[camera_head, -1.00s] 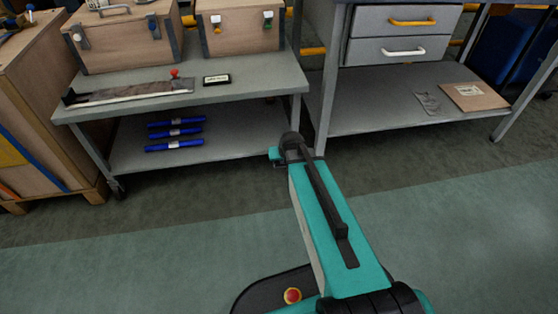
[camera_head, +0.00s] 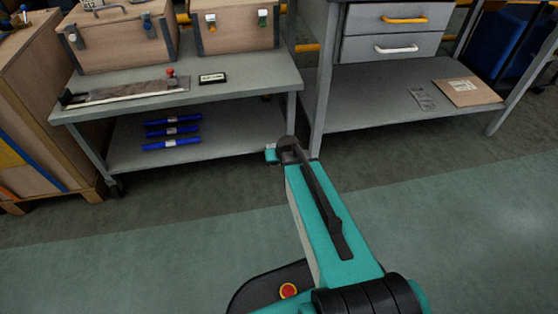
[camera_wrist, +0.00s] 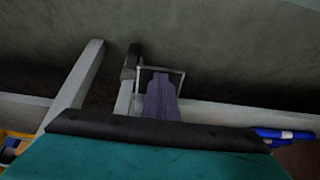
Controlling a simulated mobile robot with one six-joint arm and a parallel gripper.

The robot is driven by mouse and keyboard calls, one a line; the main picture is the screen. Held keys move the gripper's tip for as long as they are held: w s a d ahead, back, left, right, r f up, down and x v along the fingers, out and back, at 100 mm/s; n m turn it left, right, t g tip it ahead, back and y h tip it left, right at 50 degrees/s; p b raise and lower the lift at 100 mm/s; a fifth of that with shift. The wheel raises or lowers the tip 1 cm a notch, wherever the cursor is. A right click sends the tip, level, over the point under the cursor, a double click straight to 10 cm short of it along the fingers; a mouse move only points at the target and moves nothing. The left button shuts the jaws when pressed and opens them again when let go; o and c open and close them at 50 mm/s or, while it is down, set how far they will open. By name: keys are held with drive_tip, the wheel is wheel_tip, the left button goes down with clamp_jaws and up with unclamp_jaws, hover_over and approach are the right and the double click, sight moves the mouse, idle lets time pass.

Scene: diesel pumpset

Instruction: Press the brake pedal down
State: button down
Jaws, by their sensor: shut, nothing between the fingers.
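My gripper (camera_wrist: 161,82) shows in the wrist view as a shut, purple-grey shape pointing away from the camera, with nothing held. A thin pale frame (camera_wrist: 184,72) shows around its tip; I cannot tell whether this is the brake pedal or whether they touch. A dark caster-like part (camera_wrist: 130,62) sits just left of the tip, at the end of a grey leg. In the head view my arm hides my gripper and the foot of the near right leg of the grey cart (camera_head: 222,90). No brake pedal can be made out clearly there.
The cart's lower shelf holds blue tubes (camera_head: 172,132); its left caster (camera_head: 117,187) is visible. A grey workbench (camera_head: 350,108) with drawers stands close on the right. A wooden cabinet (camera_head: 35,110) is at the left. The green floor (camera_head: 150,262) in front is clear.

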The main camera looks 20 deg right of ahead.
drive_tip(key=p+v, duration=0.7)
drive_tip(key=v, duration=0.2)
drive_tip(key=shift+s+r+p, duration=0.2)
drive_tip(key=shift+s+p, duration=0.1)
drive_tip(key=shift+s, duration=0.05)
drive_tip(key=p, duration=0.3)
drive_tip(key=shift+s+a+r, duration=0.15)
drive_tip(key=shift+s+r, duration=0.2)
drive_tip(key=shift+r, duration=0.05)
drive_tip(key=p+v, duration=0.1)
drive_tip(key=p, duration=0.2)
drive_tip(key=p+v, duration=0.2)
drive_tip(key=p, duration=0.1)
drive_tip(key=shift+s+f, duration=0.15)
drive_tip(key=shift+s, duration=0.15)
idle(0.4)
drive_tip(key=shift+p, duration=0.3)
